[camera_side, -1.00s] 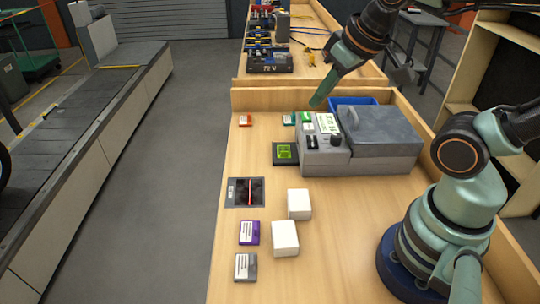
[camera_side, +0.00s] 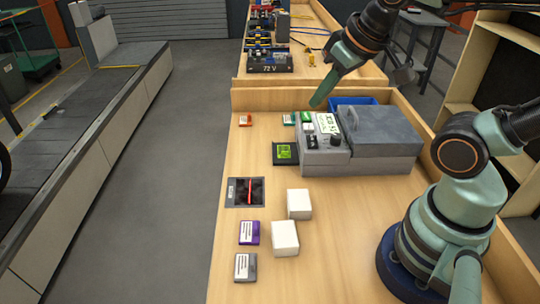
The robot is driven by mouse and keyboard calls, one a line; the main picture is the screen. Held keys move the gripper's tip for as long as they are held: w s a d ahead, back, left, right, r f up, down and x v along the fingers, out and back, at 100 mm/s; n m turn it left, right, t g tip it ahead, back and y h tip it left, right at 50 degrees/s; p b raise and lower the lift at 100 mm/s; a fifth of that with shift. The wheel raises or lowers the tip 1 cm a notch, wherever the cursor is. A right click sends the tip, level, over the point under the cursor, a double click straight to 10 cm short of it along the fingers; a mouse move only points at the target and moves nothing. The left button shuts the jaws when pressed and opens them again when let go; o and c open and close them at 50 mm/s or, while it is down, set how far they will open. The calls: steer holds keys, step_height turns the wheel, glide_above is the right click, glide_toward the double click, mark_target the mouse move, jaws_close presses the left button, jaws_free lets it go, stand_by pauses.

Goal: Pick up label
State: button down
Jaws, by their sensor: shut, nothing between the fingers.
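My gripper (camera_side: 318,101) is shut and empty. It hangs tilted down and to the left, just behind the grey benchtop machine (camera_side: 385,135) in this view. I cannot tell which piece is the label. A bright green piece (camera_side: 284,151) lies on a black pad at the machine's left side. White-marked small blocks lie on the bench: a red one (camera_side: 245,120), a green one (camera_side: 289,119), a purple one (camera_side: 249,232) and a grey one (camera_side: 245,266). A lit white-green panel (camera_side: 327,123) is on the machine's top, below the gripper tip.
Two white cubes (camera_side: 299,204) (camera_side: 285,238) stand on the front of the bench, right of a dark inset panel (camera_side: 247,191) with a red line. A blue bin (camera_side: 353,101) stands behind the machine. The slat conveyor (camera_side: 85,120) is at the left.

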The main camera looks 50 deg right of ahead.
steer(key=c, duration=0.9)
jaws_free()
steer(key=shift+c, duration=0.2)
steer(key=n+g, duration=0.6)
steer(key=n, duration=0.3)
glide_above(286, 147)
steer(key=s+a, duration=0.3)
step_height(286, 147, down, 11)
step_height(286, 147, down, 7)
steer(key=shift+r, duration=0.1)
steer(key=shift+w+a+f, duration=0.1)
steer(key=shift+f, duration=2.65)
